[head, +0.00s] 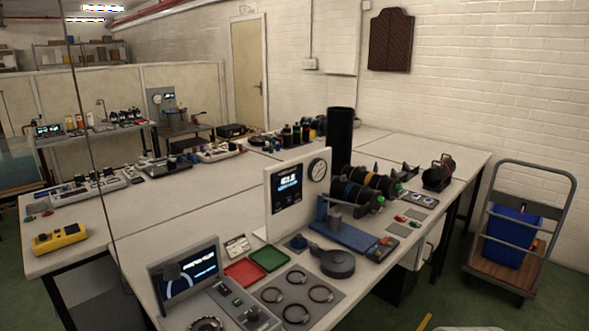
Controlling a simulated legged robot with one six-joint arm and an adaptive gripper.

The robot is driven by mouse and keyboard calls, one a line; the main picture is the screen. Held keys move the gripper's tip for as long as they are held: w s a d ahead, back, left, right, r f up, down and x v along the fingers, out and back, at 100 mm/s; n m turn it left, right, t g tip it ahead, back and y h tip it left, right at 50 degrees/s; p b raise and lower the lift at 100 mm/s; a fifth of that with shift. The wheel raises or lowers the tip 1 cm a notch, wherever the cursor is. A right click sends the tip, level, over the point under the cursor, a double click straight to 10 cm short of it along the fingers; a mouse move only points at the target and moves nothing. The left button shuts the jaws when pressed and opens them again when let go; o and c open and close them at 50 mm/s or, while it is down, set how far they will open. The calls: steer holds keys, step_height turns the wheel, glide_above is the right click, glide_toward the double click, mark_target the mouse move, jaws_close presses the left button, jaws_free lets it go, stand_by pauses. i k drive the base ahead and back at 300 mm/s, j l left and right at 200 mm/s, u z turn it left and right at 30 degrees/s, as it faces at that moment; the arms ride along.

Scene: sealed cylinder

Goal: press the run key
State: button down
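A row of small keys (383,248) sits at the end of a blue fixture (342,236). Red and green buttons (408,220) lie farther right. The labels are too small to read, so I cannot tell which one is the run key. My gripper is not in view.
A red tray (244,272), a green tray (269,258), a plate with several rings (297,298) and a black round tool (337,263) crowd the near bench. A tall black cylinder (340,142) stands behind. A cart (518,228) with a blue bin is at right.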

mark_target(237, 302)
steer(key=i+j+u, duration=0.25)
steer(key=u, duration=0.15)
steer(key=i+j+u, duration=0.15)
steer(key=i+u, duration=0.2)
steer(key=k, duration=0.05)
